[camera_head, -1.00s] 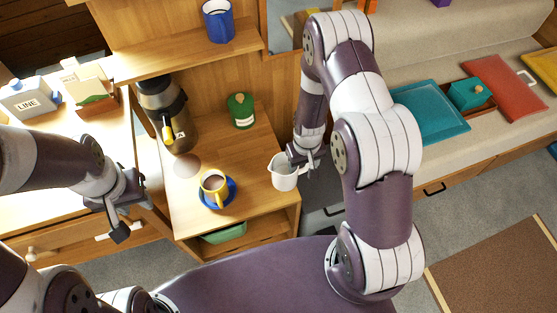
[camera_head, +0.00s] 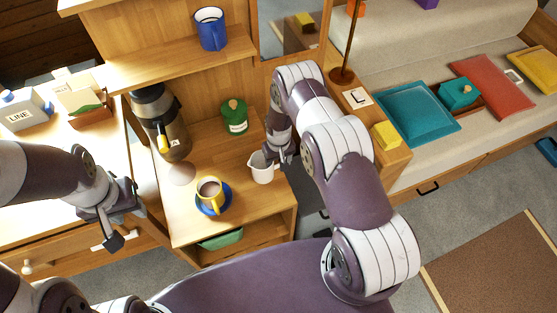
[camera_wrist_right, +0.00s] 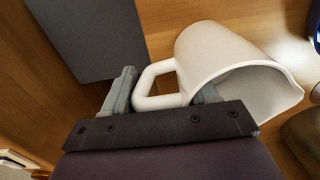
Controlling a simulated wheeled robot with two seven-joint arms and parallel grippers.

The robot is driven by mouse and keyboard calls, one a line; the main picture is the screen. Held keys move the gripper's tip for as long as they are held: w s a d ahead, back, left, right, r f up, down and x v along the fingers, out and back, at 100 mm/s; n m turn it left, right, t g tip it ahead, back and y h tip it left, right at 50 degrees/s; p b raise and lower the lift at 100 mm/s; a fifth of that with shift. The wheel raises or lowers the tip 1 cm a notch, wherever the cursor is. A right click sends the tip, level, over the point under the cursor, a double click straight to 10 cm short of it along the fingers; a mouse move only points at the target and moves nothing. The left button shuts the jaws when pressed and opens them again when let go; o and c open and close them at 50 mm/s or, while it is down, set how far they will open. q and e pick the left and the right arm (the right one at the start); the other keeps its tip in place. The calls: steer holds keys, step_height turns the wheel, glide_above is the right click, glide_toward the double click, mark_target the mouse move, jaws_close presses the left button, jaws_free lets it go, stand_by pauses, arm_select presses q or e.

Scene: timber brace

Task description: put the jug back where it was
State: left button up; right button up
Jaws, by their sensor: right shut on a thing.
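The white jug (camera_head: 261,168) is at the right edge of the wooden counter (camera_head: 215,150) in the head view. My right gripper (camera_head: 281,158) is shut on the jug's handle. In the right wrist view the jug (camera_wrist_right: 225,62) shows its open, empty-looking mouth, and its handle lies between the fingers of my right gripper (camera_wrist_right: 165,95). I cannot tell whether the jug's base touches the counter. My left gripper (camera_head: 118,222) hangs at the left by the drawer front, away from the jug; its finger gap is not clear.
A coffee maker (camera_head: 162,122) and a green jar (camera_head: 234,116) stand behind. A blue mug (camera_head: 211,30) sits on the shelf.

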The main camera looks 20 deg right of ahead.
steer(key=o, duration=1.5)
steer(key=shift+f, duration=0.15)
steer(key=shift+r+p, duration=0.35)
steer(key=shift+w+r, duration=0.1)
steer(key=shift+r, duration=0.25)
step_height(320, 180, up, 12)
steer(key=shift+f+b, duration=0.25)
steer(key=shift+b, duration=0.45)
steer(key=shift+t, duration=0.7)
steer(key=s+r, duration=0.6)
steer(key=s+a+r, duration=0.1)
steer(key=s+r, duration=1.2)
steer(key=shift+s+a+r, duration=0.15)
steer(key=shift+s+r, duration=0.05)
